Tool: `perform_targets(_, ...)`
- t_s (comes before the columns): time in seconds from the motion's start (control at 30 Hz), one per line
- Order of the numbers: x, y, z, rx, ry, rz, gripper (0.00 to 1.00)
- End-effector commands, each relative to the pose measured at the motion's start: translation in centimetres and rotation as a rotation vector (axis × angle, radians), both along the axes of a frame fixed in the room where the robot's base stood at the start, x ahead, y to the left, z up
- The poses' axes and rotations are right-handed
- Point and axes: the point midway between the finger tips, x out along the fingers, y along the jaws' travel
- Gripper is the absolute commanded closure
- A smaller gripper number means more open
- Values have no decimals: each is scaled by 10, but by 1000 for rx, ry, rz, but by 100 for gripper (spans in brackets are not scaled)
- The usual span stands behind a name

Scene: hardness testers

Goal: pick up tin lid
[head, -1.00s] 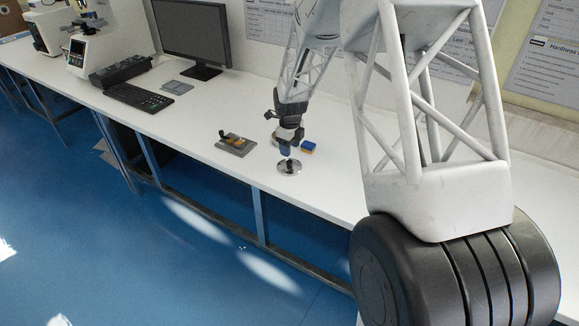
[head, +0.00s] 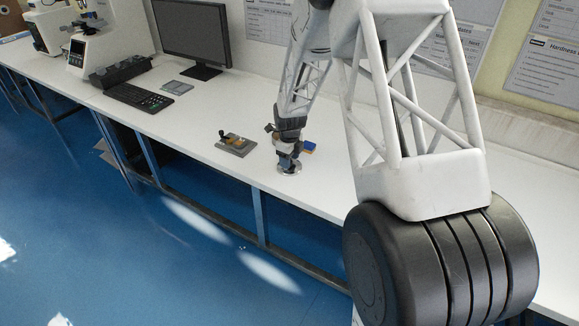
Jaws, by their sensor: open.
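The tin lid (head: 283,172) is a round, shiny metal disc lying on the white bench near its front edge. My gripper (head: 289,164) is directly over the lid, pointing down, with its fingertips at or just above the lid's middle. It is open. The fingers hide most of the lid, including the dark knob at its centre. I cannot tell whether the fingers touch the lid.
A grey plate with small dark and yellow parts (head: 236,145) lies left of the lid. A blue and yellow block (head: 309,147) is close behind my gripper on the right. A keyboard (head: 139,98) and monitor (head: 191,35) stand farther left. The bench's front edge is close.

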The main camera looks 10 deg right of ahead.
Motion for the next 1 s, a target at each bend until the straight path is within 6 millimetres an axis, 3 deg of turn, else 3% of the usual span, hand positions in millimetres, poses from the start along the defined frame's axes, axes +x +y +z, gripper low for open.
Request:
perform_targets(0.67, 0, 0, -7, 0, 0, 0, 45)
perform_targets(1.0, 0, 0, -7, 0, 0, 0, 97)
